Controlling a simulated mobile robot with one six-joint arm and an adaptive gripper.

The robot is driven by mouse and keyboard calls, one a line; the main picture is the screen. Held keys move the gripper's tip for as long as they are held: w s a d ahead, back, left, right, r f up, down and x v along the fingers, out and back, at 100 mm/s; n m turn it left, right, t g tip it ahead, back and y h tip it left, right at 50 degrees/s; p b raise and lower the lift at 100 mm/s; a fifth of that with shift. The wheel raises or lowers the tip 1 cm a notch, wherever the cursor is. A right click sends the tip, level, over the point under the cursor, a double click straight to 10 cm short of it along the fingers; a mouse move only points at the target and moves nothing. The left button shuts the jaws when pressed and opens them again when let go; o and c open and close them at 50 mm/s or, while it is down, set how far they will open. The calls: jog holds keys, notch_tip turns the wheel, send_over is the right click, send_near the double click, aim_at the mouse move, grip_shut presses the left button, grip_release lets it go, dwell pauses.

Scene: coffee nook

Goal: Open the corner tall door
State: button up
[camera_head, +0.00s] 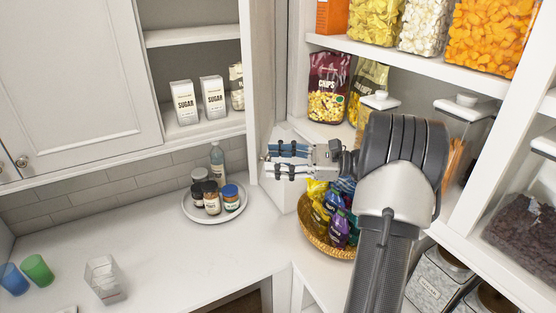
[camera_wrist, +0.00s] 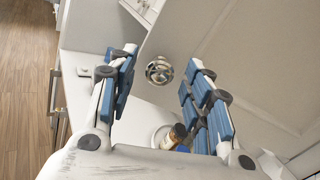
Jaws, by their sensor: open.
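The corner tall door appears as a narrow white panel (camera_head: 263,80) in the head view, seen nearly edge-on left of the open shelves. In the wrist view it is a broad pale panel (camera_wrist: 245,65) with a round metal knob (camera_wrist: 158,71). My gripper (camera_head: 271,158) is open in front of the panel, its fingers pointing left. In the wrist view, the fingers of my gripper (camera_wrist: 161,62) are on either side of the knob, with gaps visible. I cannot tell how far the tips are from the panel. My arm hides part of the shelves.
A white tray (camera_head: 188,207) with jars and a bottle sits on the counter, left of my gripper. A basket (camera_head: 312,232) of snack bags is just below my gripper. Shelves with bags and containers (camera_head: 466,130) stand right. The counter's middle is clear.

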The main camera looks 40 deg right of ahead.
send_near(257, 123)
jog(key=x, duration=0.5)
jog(key=shift+c, duration=0.2)
